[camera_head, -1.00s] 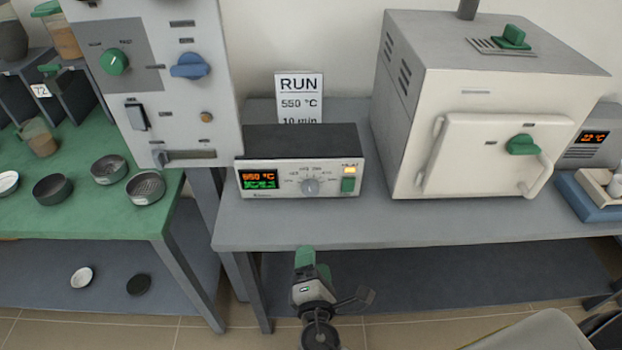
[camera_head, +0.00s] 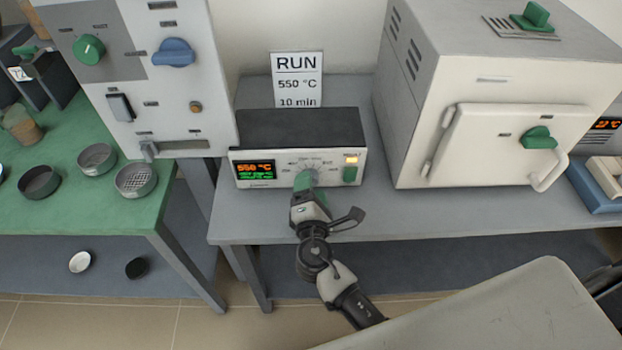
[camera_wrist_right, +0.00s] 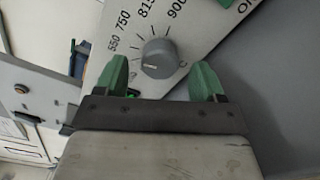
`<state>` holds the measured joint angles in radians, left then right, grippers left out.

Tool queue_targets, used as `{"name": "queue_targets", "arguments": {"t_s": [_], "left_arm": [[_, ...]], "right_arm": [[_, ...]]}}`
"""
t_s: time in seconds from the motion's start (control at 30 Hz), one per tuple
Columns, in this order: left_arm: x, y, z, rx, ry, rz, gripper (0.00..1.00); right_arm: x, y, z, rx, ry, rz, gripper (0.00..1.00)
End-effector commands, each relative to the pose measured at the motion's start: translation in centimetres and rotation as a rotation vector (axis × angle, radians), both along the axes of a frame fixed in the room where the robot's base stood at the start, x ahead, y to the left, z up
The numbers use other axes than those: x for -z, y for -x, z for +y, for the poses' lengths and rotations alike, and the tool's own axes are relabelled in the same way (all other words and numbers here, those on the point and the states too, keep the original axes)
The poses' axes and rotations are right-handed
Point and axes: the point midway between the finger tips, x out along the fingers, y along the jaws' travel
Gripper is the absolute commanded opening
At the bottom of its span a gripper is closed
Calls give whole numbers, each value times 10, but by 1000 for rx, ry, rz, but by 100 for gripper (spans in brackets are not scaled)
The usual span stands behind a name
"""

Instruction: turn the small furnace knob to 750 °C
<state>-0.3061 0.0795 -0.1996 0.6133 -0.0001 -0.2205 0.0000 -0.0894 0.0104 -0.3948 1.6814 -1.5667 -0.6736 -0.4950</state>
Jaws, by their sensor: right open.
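The small furnace's control box (camera_head: 300,128) stands on the grey bench. Its display (camera_head: 255,170) reads 550 °C in orange above a green line. The grey round knob (camera_wrist_right: 159,58) shows in the right wrist view, with scale marks 550, 750, 815 and 900 around it. A pale line on the knob points to the left, toward the low end of the scale. My right gripper (camera_head: 306,184) is open at the box front, with its green fingers on either side of the knob, apart from it. In the head view the gripper covers most of the knob. My left gripper is out of view.
A sign (camera_head: 298,82) behind the box reads RUN, 550 °C, 10 min. A white furnace (camera_head: 490,120) stands close on the right. A tall panel (camera_head: 165,100) with a blue knob stands on the left. The bench front (camera_head: 400,220) is clear.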

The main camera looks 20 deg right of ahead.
Motion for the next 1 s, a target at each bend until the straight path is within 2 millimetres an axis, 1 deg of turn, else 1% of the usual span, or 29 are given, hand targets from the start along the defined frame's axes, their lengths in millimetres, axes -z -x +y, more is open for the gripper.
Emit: {"name": "queue_targets", "arguments": {"t_s": [0.03, 0.1, 0.2, 0.5, 0.57, 0.83, 1.0], "left_arm": [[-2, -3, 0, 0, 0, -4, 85], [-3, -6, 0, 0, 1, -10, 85], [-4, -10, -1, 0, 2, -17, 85], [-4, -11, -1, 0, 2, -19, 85], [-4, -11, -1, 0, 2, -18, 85], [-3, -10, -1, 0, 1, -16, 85], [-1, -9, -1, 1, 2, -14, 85]], "right_arm": [[-1, -7, -2, 1, 1, 0, 69], [-1, -14, -4, 1, 0, 0, 69], [0, -19, -6, 0, 0, 1, 69], [1, -22, -6, 0, 0, 1, 69], [1, -21, -6, 0, 0, 1, 62], [1, -21, -6, 0, 0, 1, 20], [2, -21, -6, 0, -10, -2, 20]]}}
